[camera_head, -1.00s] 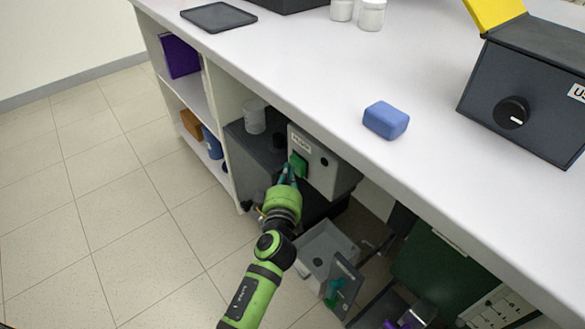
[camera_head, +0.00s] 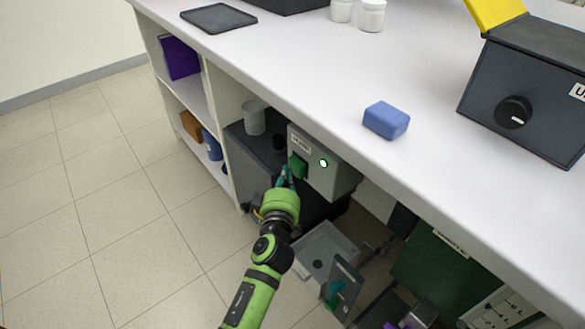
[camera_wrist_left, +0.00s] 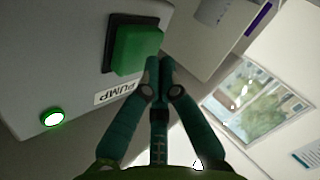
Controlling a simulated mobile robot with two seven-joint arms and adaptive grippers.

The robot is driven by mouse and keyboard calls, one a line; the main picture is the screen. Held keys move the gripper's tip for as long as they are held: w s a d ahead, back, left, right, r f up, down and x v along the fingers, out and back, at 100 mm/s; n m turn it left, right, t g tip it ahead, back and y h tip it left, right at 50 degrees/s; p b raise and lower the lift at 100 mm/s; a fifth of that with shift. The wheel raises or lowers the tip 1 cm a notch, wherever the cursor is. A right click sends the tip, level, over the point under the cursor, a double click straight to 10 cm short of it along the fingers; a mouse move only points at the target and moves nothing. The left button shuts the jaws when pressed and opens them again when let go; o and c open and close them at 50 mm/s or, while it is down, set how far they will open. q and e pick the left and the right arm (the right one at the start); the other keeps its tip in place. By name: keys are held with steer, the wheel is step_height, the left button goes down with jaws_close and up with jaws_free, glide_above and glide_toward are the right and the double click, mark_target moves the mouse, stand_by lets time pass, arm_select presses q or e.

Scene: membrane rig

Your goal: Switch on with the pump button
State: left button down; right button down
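The green pump button (camera_head: 297,167) is on the front of a light grey pump box (camera_head: 327,181) under the bench. In the left wrist view the square button (camera_wrist_left: 137,48) stands out from a black frame beside a PUMP label (camera_wrist_left: 116,91). A round lamp (camera_head: 323,163) on the same face is lit white-green; it also glows in the left wrist view (camera_wrist_left: 53,118). My left gripper (camera_head: 286,174) is just in front of the button, its teal fingertips (camera_wrist_left: 159,64) together with nothing between them. I cannot tell whether they touch the button. My right gripper is out of view.
The white benchtop (camera_head: 290,75) overhangs the box. A clear cup (camera_head: 254,118) stands on a dark unit behind it. A grey tray (camera_head: 325,253) and an upright dark panel (camera_head: 345,285) are below right. The floor (camera_head: 120,210) at left is clear.

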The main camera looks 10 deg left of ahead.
arm_select(q)
steer(key=s+a, duration=0.1)
steer(key=s, duration=0.1)
steer(key=s+a+p, duration=0.1)
steer(key=s+a, duration=0.1)
steer(key=shift+s+a, duration=0.3)
steer(key=shift+s, duration=0.05)
stand_by(0.3)
